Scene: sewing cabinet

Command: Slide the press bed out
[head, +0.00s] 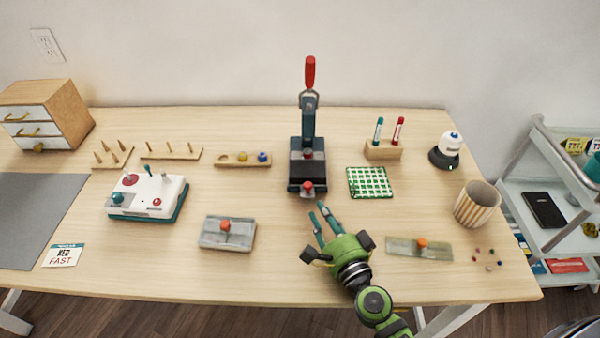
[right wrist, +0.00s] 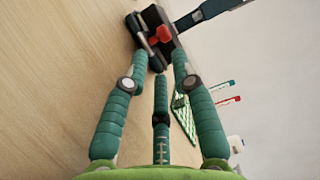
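The press stands at the back middle of the table, with a dark base and a teal upright (head: 309,120). Its red-tipped lever (head: 310,72) points straight up. The black press bed (head: 307,182) lies low in the base, with a red knob (head: 307,188) at its front. The knob also shows in the right wrist view (right wrist: 163,34), beyond the fingertips. My right gripper (head: 317,211) is just in front of the press, slightly right of the knob. Its teal fingers are spread with nothing between them, and they look apart from the knob. My left gripper is not in view.
A green checked cloth (head: 370,182) lies right of the press, below a wooden holder (head: 383,150) with two tubes. A grey block (head: 228,232) lies front left, and a flat plate (head: 419,248) lies right of my arm.

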